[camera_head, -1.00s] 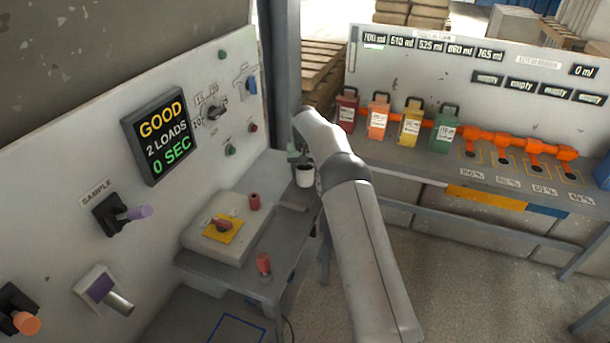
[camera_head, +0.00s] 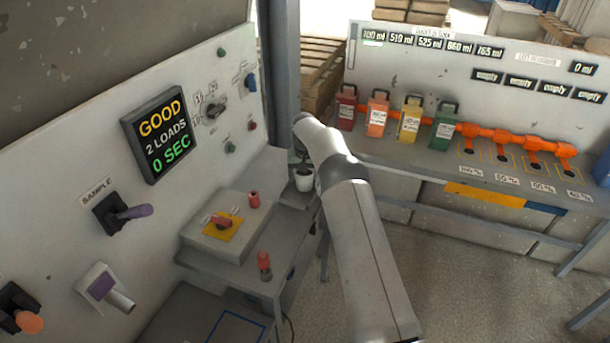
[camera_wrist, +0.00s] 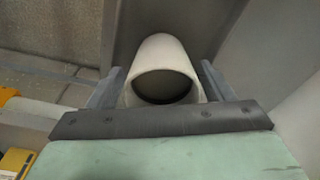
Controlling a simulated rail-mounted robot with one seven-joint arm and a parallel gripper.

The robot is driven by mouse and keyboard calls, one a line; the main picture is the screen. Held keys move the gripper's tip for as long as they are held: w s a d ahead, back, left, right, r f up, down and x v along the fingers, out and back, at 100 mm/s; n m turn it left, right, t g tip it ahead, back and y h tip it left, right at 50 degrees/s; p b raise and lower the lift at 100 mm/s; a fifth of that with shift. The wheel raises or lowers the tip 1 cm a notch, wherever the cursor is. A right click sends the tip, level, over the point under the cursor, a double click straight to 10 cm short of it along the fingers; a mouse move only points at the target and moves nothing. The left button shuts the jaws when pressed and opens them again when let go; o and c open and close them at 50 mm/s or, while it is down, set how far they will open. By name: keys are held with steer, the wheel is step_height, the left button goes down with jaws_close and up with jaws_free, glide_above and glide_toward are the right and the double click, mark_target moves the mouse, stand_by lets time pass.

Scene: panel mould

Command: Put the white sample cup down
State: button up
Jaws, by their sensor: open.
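The white sample cup (camera_head: 304,181) stands upright at the far end of the grey bench, beside the panel. In the wrist view the cup (camera_wrist: 166,58) sits between the two dark fingers of my gripper (camera_wrist: 160,74), its dark opening facing the camera. The fingers are apart, with a small gap visible beside the cup. In the head view my gripper (camera_head: 297,160) is mostly hidden behind my own forearm. The cup's base is hard to see, but it appears to rest on the grey surface.
The grey bench (camera_head: 240,268) carries a box with a yellow-plated red switch (camera_head: 224,225) and red knobs. The sloping panel with the GOOD display (camera_head: 162,135) rises at left. Coloured canisters (camera_head: 409,122) and orange pipes (camera_head: 515,142) stand on the right bench.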

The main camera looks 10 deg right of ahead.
step_height(320, 180, up, 12)
steer(key=s+b, duration=0.1)
steer(key=b, duration=0.1)
steer(key=s+r, duration=0.8)
steer(key=s, duration=0.1)
steer(key=s+r+n, duration=0.1)
steer(key=s+r, duration=0.2)
steer(key=s, duration=1.3)
steer(key=s+f, duration=0.3)
steer(key=s, duration=1)
steer(key=s+d+f, duration=0.1)
steer(key=s+f, duration=0.2)
steer(key=s, duration=1)
steer(key=shift+f+n+g, duration=0.3)
steer(key=shift+f, duration=0.05)
steer(key=shift+s+d, duration=0.1)
